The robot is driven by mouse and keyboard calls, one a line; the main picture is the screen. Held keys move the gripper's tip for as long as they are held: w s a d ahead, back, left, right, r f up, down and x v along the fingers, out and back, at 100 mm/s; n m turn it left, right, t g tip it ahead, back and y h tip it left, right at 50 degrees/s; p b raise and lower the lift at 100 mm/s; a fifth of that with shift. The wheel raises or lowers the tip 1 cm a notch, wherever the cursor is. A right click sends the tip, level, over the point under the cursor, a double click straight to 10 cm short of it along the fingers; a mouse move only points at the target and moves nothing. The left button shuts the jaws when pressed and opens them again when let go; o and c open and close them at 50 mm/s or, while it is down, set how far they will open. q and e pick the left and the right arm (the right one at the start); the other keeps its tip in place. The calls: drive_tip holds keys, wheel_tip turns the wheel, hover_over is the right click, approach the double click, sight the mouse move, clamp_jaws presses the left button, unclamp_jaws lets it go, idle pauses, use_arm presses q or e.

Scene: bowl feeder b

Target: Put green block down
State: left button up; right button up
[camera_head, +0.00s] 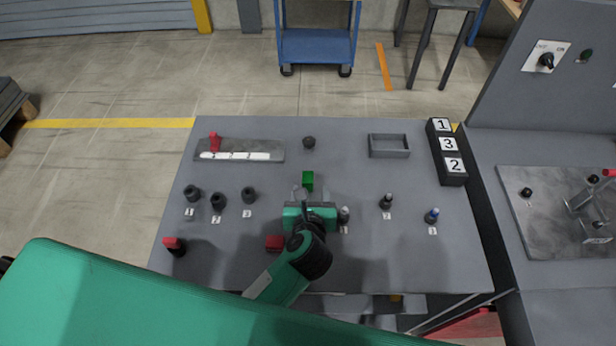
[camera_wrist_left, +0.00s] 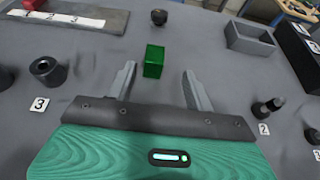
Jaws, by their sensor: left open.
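The green block (camera_head: 308,180) rests on the grey table (camera_head: 330,270) near its middle. In the left wrist view the green block (camera_wrist_left: 154,61) stands just beyond the fingertips, between their lines. My left gripper (camera_head: 306,194) is open and empty, with its fingers pointing at the block from the near side. In the left wrist view both fingers of the left gripper (camera_wrist_left: 160,75) are spread apart, and neither appears to touch the block. My right gripper is not in view.
A grey open tray (camera_head: 389,155) and a black numbered rack (camera_head: 447,152) stand at the back right. A red-handled plate (camera_head: 240,157) lies at the back left. Black sockets (camera_head: 218,201) stand left, pegs (camera_head: 387,202) right. A red block (camera_head: 275,242) sits beside my arm.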

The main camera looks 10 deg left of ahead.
sight(307, 180)
use_arm(q)
drive_tip(key=x, duration=0.2)
drive_tip(key=shift+w+a+f, duration=0.1)
drive_tip(key=shift+w, duration=0.15)
drive_tip(key=shift+w+a+p, duration=0.1)
drive_tip(key=shift+w+p, duration=0.15)
drive_tip(key=shift+p, duration=0.15)
drive_tip(key=p+x, duration=0.1)
drive_tip(key=x, duration=0.3)
drive_tip(key=shift+s+a+f+p, duration=0.1)
drive_tip(key=shift+a+f+p, duration=0.05)
drive_tip(key=shift+a+p, duration=0.25)
drive_tip(key=shift+w+f, duration=0.2)
drive_tip(key=shift+w, duration=0.05)
drive_tip(key=shift+c, duration=0.2)
clamp_jaws()
